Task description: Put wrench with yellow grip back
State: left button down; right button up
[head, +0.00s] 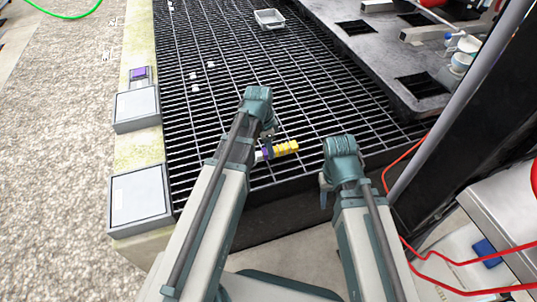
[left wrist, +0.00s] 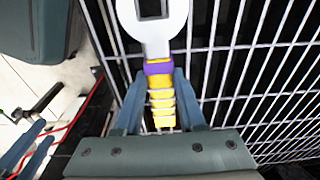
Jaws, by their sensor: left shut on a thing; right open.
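The wrench with the yellow grip shows its yellow ribbed handle (head: 285,149) in the head view, just right of my left gripper (head: 266,150). In the left wrist view, its grey head with a square opening, purple collar and yellow grip (left wrist: 161,105) lie between the fingers of my left gripper (left wrist: 160,95), which is shut on it. The wrench is over the dark grating; I cannot tell how high above it. My right gripper (head: 325,188) is open beside the grating's near edge, its fingers mostly hidden by its wrist.
The grating (head: 225,70) is mostly clear, with a few small white bits and a small grey tray (head: 269,19) at the back. Grey boxes (head: 138,200) line the left ledge. A dark plate with square cutouts (head: 375,45) lies back right, near a post (head: 465,95) and red cables (head: 400,160).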

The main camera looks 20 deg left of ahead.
aim_at(264, 152)
pick_arm(q)
notch_tip(264, 152, down, 3)
jog(key=shift+f+b, duration=0.1)
jog(key=shift+b, duration=1.15)
jog(key=c, duration=0.9)
grip_release()
jog(key=shift+c, duration=0.2)
jog(key=o, duration=0.4)
jog(key=shift+o, duration=0.2)
notch_tip(264, 152, up, 12)
jog(key=a+p, duration=0.1)
jog(key=p, duration=1.1)
jog(key=shift+s, duration=0.4)
